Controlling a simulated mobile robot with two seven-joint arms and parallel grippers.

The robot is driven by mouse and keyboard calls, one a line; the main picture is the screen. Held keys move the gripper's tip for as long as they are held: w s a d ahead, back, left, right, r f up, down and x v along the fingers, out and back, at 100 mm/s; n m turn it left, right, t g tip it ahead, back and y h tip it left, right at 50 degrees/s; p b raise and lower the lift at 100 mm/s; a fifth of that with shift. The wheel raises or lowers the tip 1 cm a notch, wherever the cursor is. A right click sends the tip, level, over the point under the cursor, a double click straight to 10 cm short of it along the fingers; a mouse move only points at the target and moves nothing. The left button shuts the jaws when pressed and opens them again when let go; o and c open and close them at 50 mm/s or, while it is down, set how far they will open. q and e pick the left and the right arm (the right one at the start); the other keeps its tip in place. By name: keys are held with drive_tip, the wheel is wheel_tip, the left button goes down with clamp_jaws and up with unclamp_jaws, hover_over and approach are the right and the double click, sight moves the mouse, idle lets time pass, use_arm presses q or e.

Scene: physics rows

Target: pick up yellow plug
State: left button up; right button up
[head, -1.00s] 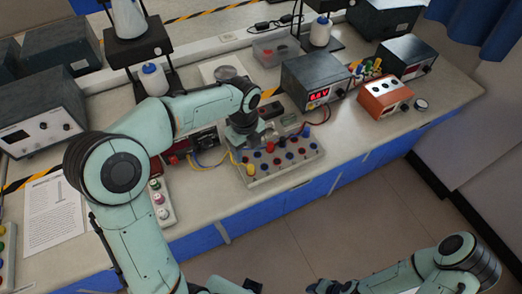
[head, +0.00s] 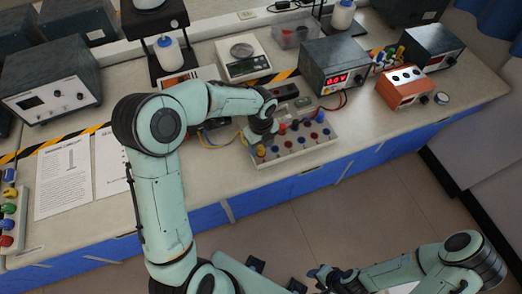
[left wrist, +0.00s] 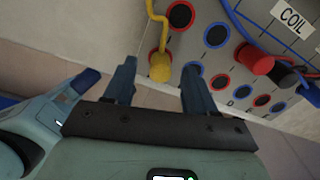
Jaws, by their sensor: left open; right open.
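The yellow plug (head: 261,151) stands at the front left corner of a light socket board (head: 300,147) on the bench. In the left wrist view the yellow plug (left wrist: 160,67) has a yellow cable running up from it. My left gripper (head: 262,134) is over that corner of the board. In the left wrist view my left gripper (left wrist: 159,76) is open, with the plug showing between its fingertips; I cannot tell the height gap. My right gripper (head: 320,276) is low at the bottom of the head view, away from the bench, its fingers hard to make out.
A red plug (left wrist: 256,60) and a dark plug stand in the board with blue cables nearby. Behind it are a meter with a red display (head: 337,77) and a scale (head: 242,64). An orange box (head: 404,87) is to the right. The bench front edge is close.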

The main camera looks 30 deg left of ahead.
sight(261, 147)
use_arm(q)
wheel_tip(261, 147, down, 2)
use_arm(e)
drive_tip(key=shift+f, duration=0.1)
use_arm(q)
drive_tip(key=shift+c, duration=0.4)
clamp_jaws()
drive_tip(key=shift+r, duration=0.1)
wheel_tip(261, 147, up, 20)
drive_tip(key=p, duration=0.2)
use_arm(e)
drive_tip(key=w+r, duration=0.2)
drive_tip(key=r, duration=0.1)
drive_tip(key=shift+w+r, duration=0.1)
drive_tip(key=shift+w, duration=0.2)
